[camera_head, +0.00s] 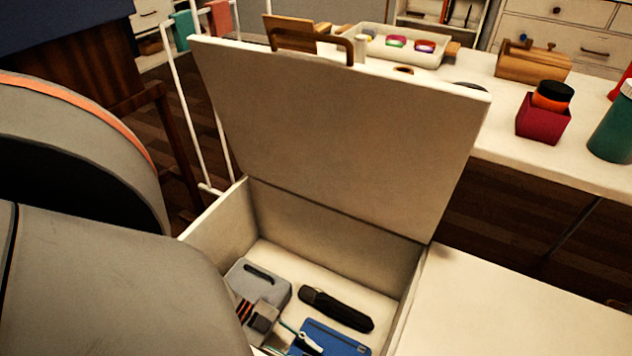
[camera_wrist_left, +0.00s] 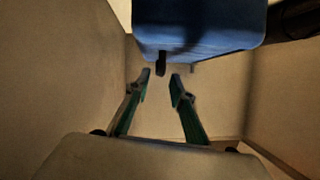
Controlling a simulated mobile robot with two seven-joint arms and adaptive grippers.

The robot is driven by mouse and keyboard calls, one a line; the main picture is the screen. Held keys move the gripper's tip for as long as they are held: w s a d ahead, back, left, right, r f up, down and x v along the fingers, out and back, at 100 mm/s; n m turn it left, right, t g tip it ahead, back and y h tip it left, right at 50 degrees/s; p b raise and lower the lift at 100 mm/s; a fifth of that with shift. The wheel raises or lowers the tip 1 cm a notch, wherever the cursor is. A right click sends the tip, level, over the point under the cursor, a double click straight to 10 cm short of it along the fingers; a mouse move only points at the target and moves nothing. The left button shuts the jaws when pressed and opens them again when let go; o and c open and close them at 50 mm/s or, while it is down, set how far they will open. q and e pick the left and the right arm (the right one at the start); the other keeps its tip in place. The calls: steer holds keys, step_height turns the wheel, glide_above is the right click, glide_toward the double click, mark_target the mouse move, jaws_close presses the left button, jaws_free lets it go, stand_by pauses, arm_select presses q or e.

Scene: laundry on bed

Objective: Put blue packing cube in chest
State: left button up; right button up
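The chest (camera_head: 235,215) stands with its lid (camera_head: 330,130) raised. The blue packing cube (camera_head: 335,340) lies inside it near the bottom edge of the head view, partly cut off. In the left wrist view the blue cube (camera_wrist_left: 200,25) fills the top, with a small dark tab on its near side. My left gripper (camera_wrist_left: 161,75) is inside the chest with its fingers apart. The cube is just beyond the fingertips, and nothing is between them. In the head view, part of this gripper (camera_head: 303,338) shows beside the cube. My right gripper is not in view.
A grey case (camera_head: 262,281) and a black elongated item (camera_head: 336,308) also lie in the chest. The chest walls stand close around my left gripper. A white surface (camera_head: 510,310) to the right is clear. A counter behind holds a white tray (camera_head: 400,52) and a red box (camera_head: 542,120).

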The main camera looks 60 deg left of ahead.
arm_select(q)
steer(key=shift+v, duration=1.6)
